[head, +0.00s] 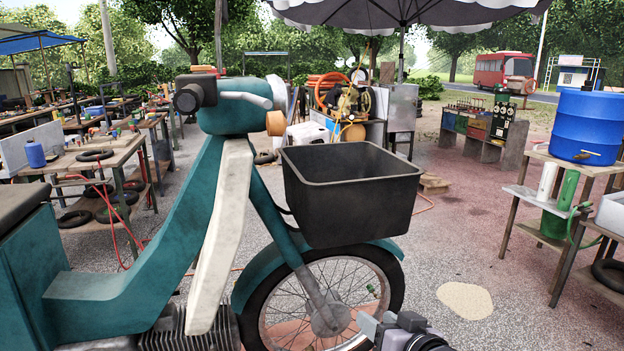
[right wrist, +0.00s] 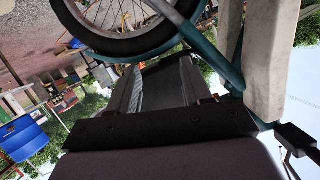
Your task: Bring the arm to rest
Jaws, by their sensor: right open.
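My right gripper (head: 379,329) is at the bottom edge of the head view, low in front of the moped's front wheel (head: 277,304). In the right wrist view the right gripper's fingers (right wrist: 160,84) stand apart, and I see nothing held between them. The picture there is upside down, with the front wheel (right wrist: 125,42) at the top and the dark basket (right wrist: 158,85) behind the fingers. I cannot tell the exact gap between the gripper and the wheel. My left gripper is in neither view.
The teal moped (head: 130,280) with its black front basket (head: 350,195) fills the left and middle. A wooden stand with a blue barrel (head: 588,127) is at the right. Workbenches (head: 85,160) line the left. The paved ground (head: 465,260) between moped and stand is mostly clear.

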